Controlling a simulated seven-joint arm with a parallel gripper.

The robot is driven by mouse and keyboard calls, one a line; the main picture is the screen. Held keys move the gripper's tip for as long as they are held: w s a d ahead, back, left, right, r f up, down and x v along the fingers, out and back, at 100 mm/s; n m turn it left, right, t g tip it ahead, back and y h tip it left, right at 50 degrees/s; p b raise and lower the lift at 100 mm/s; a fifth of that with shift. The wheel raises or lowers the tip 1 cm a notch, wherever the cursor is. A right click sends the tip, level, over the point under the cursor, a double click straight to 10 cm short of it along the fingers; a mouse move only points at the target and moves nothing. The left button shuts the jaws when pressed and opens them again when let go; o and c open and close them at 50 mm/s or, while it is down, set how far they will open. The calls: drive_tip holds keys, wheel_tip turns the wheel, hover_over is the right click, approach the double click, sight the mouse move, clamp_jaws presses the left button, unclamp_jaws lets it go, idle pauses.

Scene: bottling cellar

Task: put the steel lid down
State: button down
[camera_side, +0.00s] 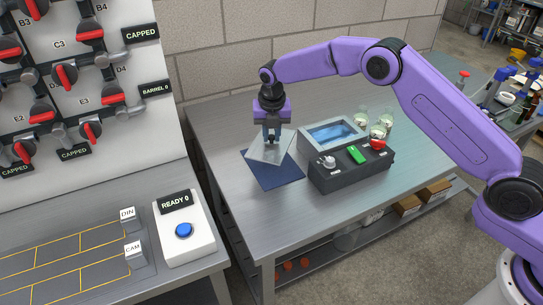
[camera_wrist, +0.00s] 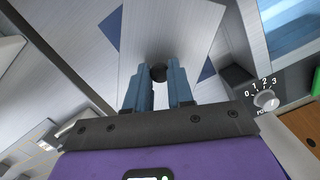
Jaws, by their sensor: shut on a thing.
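My gripper (camera_side: 271,138) points down and is shut on the dark knob (camera_wrist: 158,73) of the steel lid (camera_side: 264,152). The lid is a flat, square, shiny plate, and it also shows in the wrist view (camera_wrist: 150,35). It is over the dark blue mat (camera_side: 277,177) and turned relative to it. Corners of the mat show past the lid's edges in the wrist view (camera_wrist: 207,75). I cannot tell whether the lid touches the mat or hangs a little above it.
Right of the lid stands an open bath (camera_side: 334,132) with blue liquid. In front of it is a dark control box (camera_side: 350,172) with a dial, a green switch and a red button. Glass jars (camera_side: 379,130) stand behind. The table's left part (camera_side: 215,125) is clear.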

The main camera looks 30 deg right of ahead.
sight(272, 146)
drive_tip(key=shift+f, duration=3.55)
drive_tip(key=shift+f, duration=0.15)
drive_tip(key=c, duration=1)
unclamp_jaws()
drive_tip(key=r, duration=0.4)
drive_tip(key=s+r, duration=0.1)
drive_tip(key=r, duration=0.7)
drive_tip(key=shift+s+a, duration=0.3)
drive_tip(key=shift+r, duration=0.1)
